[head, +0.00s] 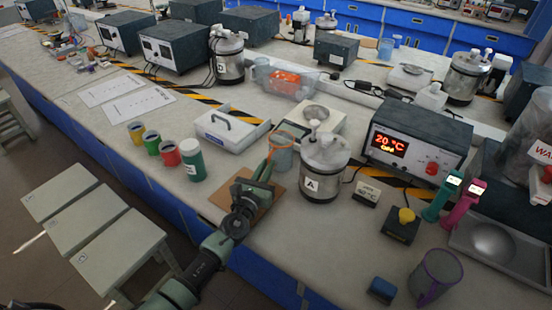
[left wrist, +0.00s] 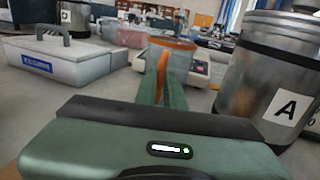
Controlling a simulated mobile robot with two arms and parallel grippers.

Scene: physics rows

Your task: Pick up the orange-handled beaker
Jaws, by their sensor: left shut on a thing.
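The orange-handled beaker (head: 283,152) is clear with an orange rim, and stands upright near the middle of the head view. It also shows in the left wrist view (left wrist: 184,62), with its orange handle facing my gripper. My left gripper (head: 266,168) reaches it from the front, and its green fingers (left wrist: 162,88) are shut on the orange handle. The fingers hide part of the handle. I cannot tell whether the beaker's base touches the surface. My right gripper is not in view.
A metal vessel marked A (head: 325,172) stands close on the right of the beaker. A brown board (head: 226,194) lies under my gripper. A white scale (head: 318,118) is behind the beaker, and a white lidded box (head: 226,130) is to its left. Colored jars (head: 169,153) stand farther left.

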